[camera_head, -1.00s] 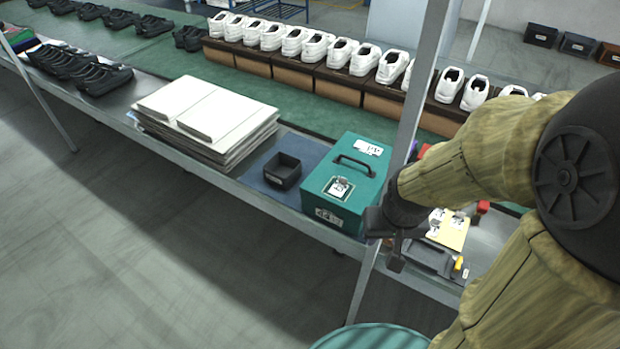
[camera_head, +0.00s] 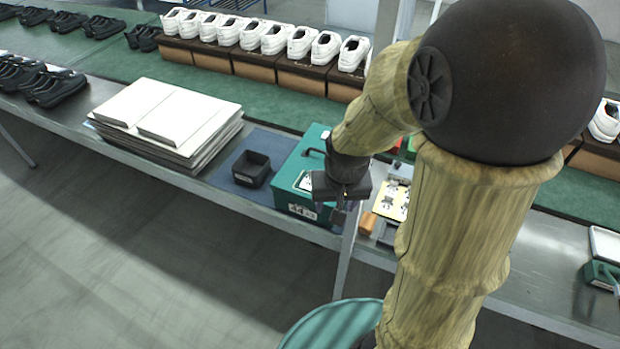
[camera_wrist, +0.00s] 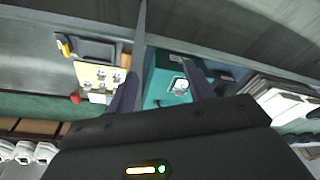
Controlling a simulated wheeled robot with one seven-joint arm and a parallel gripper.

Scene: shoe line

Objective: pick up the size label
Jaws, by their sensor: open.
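A yellow board (camera_head: 391,200) to the right of the box carries several small white labels, also seen in the wrist view (camera_wrist: 100,75). My gripper (camera_wrist: 160,85) is open and empty, with the teal box visible between and beyond its fingers. In the head view it hangs near the box's front right side.
A small dark tray (camera_head: 251,168) sits on a blue mat left of the box. A stack of white sheets (camera_head: 170,118) lies farther left. A metal post rises by the box. White shoes on brown boxes (camera_head: 255,66) line the back. A teal round top (camera_head: 330,325) stands in front.

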